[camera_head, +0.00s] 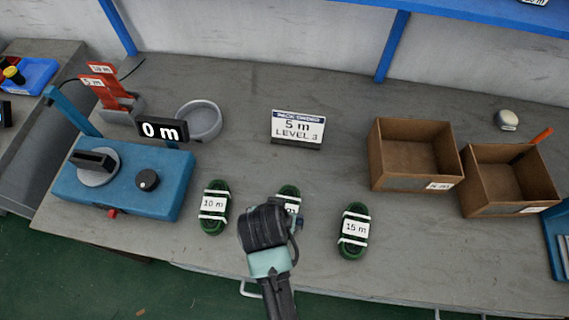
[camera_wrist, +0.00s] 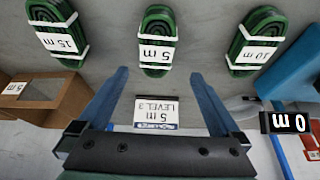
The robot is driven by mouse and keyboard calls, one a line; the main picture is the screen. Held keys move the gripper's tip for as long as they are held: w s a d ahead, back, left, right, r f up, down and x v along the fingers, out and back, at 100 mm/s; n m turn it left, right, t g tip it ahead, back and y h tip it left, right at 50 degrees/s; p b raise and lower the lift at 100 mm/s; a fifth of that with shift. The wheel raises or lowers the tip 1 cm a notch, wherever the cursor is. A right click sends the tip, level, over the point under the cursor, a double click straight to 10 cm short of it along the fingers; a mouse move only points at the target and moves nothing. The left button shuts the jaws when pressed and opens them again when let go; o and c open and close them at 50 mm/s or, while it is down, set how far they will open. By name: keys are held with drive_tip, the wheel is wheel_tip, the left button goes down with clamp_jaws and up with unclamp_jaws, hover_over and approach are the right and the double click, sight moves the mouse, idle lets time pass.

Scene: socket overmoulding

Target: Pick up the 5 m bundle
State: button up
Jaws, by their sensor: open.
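The 5 m bundle (camera_head: 288,190) is a green coil with white bands and a white label, lying on the grey bench between two similar bundles. In the head view my gripper (camera_head: 264,228) hides much of it. In the wrist view the whole 5 m bundle (camera_wrist: 158,22) shows, with its label readable upside down. My gripper (camera_wrist: 161,73) is open and empty, its blue fingers spread to either side of the bundle's near end in that view. I cannot tell the height of the fingertips above the bench.
The 10 m bundle (camera_head: 214,222) lies left and the 15 m bundle (camera_head: 354,245) right. Behind stands a "5 m LEVEL 3" sign (camera_head: 298,127). A blue machine (camera_head: 120,200) with a "0 m" display (camera_head: 162,130) is left; two brown bins (camera_head: 390,160) (camera_head: 482,195) are right.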

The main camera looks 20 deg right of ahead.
drive_tip(key=x, duration=0.7)
drive_tip(key=shift+s+d+f, duration=0.1)
drive_tip(key=shift+s+f, duration=0.1)
drive_tip(key=shift+f, duration=0.2)
drive_tip(key=shift+x, duration=2.6)
drive_tip(key=shift+d, duration=0.2)
drive_tip(key=c, duration=1.2)
drive_tip(key=shift+r, duration=0.1)
drive_tip(key=shift+c, duration=0.2)
drive_tip(key=shift+r, duration=0.1)
